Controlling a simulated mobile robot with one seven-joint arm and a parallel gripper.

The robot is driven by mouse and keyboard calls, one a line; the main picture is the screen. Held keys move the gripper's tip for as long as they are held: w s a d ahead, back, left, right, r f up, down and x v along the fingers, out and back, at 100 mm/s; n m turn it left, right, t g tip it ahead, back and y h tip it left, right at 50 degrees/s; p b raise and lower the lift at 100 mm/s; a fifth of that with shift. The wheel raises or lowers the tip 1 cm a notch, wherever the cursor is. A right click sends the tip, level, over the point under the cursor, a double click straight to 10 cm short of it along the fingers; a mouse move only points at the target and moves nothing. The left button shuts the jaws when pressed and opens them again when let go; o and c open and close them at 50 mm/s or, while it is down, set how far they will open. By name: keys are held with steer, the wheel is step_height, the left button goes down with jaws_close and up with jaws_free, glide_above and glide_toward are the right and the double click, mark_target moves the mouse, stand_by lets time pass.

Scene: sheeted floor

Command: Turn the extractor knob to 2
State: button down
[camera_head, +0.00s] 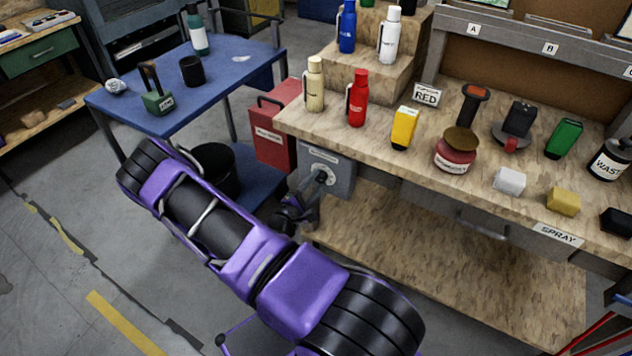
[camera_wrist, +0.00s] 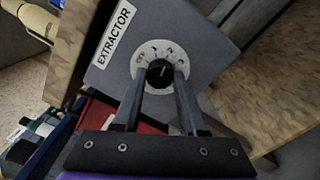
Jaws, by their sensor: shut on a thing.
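The extractor box (camera_wrist: 196,42) is grey with a white "EXTRACTOR" label (camera_wrist: 116,32), seen in the wrist view. Its black knob (camera_wrist: 160,73) sits in the middle of a round white dial (camera_wrist: 146,53) with small markings. My gripper (camera_wrist: 161,82) has one finger on each side of the knob and is shut on it. The knob's exact setting is too small to read. In the head view the box (camera_head: 342,178) hangs below the workbench edge, and my gripper (camera_head: 318,181) reaches its front, partly covering the dial.
The wooden workbench (camera_head: 400,160) above carries bottles, a red jar (camera_head: 455,151) and blocks. A red box (camera_head: 275,130) stands left of the extractor box. A blue table (camera_head: 235,62) is at the left, with a black bin (camera_head: 213,170) beneath it. A lower wooden shelf (camera_head: 450,250) extends right.

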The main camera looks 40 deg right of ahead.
steer(key=shift+m, duration=0.6)
steer(key=shift+c, duration=2.3)
jaws_free()
steer(key=shift+a, duration=0.1)
steer(key=v, duration=1.7)
steer(key=shift+a+p, duration=0.15)
steer(key=shift+p, duration=0.2)
